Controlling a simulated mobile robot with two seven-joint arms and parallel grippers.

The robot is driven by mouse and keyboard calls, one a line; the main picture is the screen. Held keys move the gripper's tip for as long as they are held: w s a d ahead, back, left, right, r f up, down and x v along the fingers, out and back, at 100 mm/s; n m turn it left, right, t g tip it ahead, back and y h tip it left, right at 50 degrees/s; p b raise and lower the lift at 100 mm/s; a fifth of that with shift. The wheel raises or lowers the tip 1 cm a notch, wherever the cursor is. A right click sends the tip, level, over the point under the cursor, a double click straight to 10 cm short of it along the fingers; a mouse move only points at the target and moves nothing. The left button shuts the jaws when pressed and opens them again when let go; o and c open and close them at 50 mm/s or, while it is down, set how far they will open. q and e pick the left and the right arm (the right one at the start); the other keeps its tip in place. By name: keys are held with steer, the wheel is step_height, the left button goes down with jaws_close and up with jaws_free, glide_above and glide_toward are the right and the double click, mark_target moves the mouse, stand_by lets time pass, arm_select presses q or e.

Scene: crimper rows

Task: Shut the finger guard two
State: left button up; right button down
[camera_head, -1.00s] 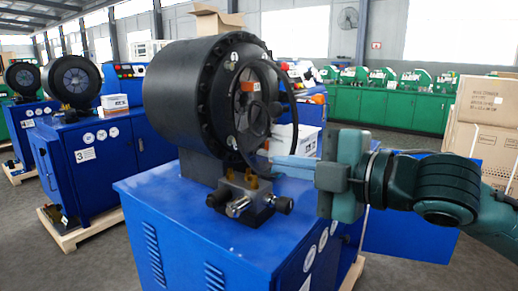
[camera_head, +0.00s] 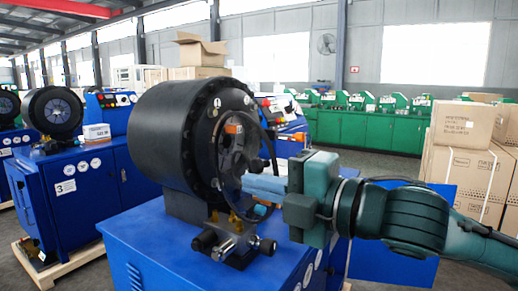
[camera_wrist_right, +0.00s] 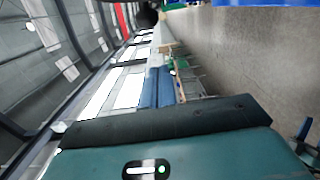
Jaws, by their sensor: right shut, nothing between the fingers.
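The finger guard (camera_head: 274,158) is a clear round cover with a dark rim on the front of the large black crimper head (camera_head: 165,130). It stands at a slight angle off the head's face, so it looks partly open. My right gripper (camera_head: 246,184) comes in from the right with its blue fingers shut and empty. Its tips are at the guard's lower part and seem to touch it; exact contact is hard to tell. The shut fingers also show in the right wrist view (camera_wrist_right: 158,87), where the guard cannot be made out. My left gripper is not in view.
The head stands on a blue cabinet (camera_head: 150,235), with a metal valve block (camera_head: 228,240) below the guard. Another blue crimper marked 3 (camera_head: 65,187) stands at left. Cardboard boxes (camera_head: 465,125) are stacked at right, and green machines (camera_head: 370,127) line the back.

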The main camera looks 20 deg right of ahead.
steer(key=shift+w+d+p, duration=0.2)
steer(key=shift+w+d, duration=0.05)
steer(key=shift+w, duration=0.5)
steer(key=shift+w+d+p, duration=0.15)
steer(key=shift+w+d, duration=0.05)
steer(key=shift+w, duration=0.6)
steer(key=shift+w+d+p, duration=0.2)
steer(key=shift+w+d, duration=0.05)
steer(key=shift+w, duration=0.5)
